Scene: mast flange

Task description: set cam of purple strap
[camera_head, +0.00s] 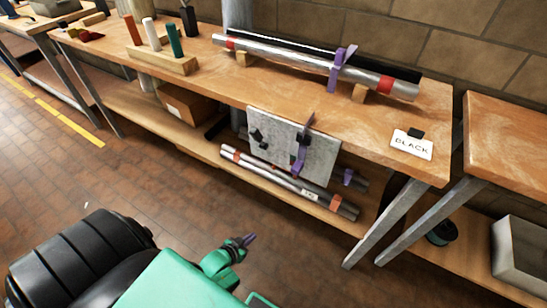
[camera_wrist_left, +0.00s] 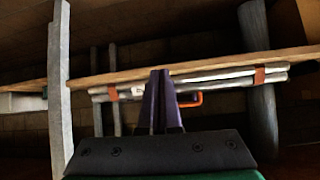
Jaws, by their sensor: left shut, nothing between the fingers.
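A purple strap (camera_head: 337,70) goes around the silvery pipes (camera_head: 300,62) on the bench top, toward their right half. Its cam is too small to make out. My left gripper (camera_head: 247,240) is low in front of the bench, apart from the straps. Its purple-tipped fingers (camera_wrist_left: 160,98) are shut and empty in the left wrist view. My right gripper is not in view.
More pipes with red bands (camera_head: 290,183) lie on the lower shelf. An orange loop (camera_wrist_left: 189,99) shows beside the fingers. The floor before the bench is clear.

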